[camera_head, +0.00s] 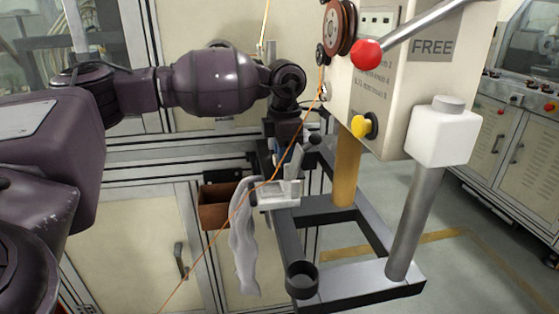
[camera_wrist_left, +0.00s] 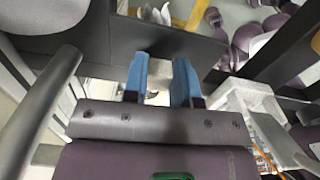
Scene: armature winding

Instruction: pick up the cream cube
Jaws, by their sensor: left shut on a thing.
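My left gripper (camera_head: 286,162) reaches down from the left in the head view, over the grey frame of the winding stand. In the left wrist view its two blue fingers (camera_wrist_left: 160,85) are closed on a small pale block, which I take to be the cream cube (camera_wrist_left: 158,72). The fingers cover its sides, so only a strip of it shows between them. In the head view the cube cannot be told clearly from the pale bracket around the fingers. My right gripper is in neither view.
A white clear-sided holder (camera_head: 275,198) with a hanging translucent bag (camera_head: 243,240) is just below the gripper. A brown bin (camera_head: 214,207) is left of it. A white block (camera_head: 440,135) tops a grey post at right. An orange wire (camera_head: 225,222) crosses in front.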

